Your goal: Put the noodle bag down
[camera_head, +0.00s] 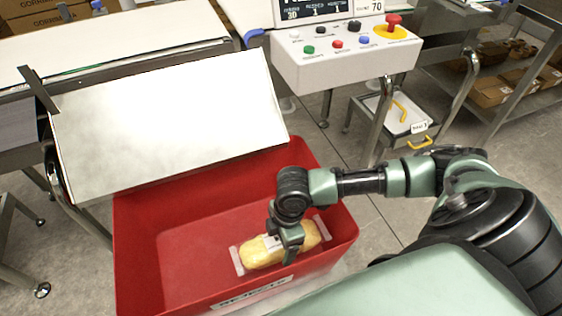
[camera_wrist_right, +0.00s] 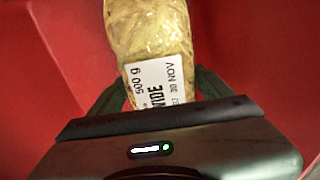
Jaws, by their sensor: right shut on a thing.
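The noodle bag (camera_head: 262,252) is a clear pack of yellow noodles with a white label. It is inside the red bin (camera_head: 133,232), near its front wall, which bears a "REJECTS" style label. My right gripper (camera_head: 285,240) reaches down into the bin and is shut on the bag. In the right wrist view, the bag (camera_wrist_right: 150,40) lies between the fingers with its printed label (camera_wrist_right: 160,85) facing the camera, and red bin walls surround it. I cannot tell whether the bag touches the bin floor. My left gripper is not in view.
A pale sloped chute plate (camera_head: 170,120) overhangs the bin's back left. A control box (camera_head: 345,60) with colored buttons and a red stop knob stands behind. A small drawer unit (camera_head: 400,118) and shelves with boxes (camera_head: 490,90) are at right. The bin's left floor is clear.

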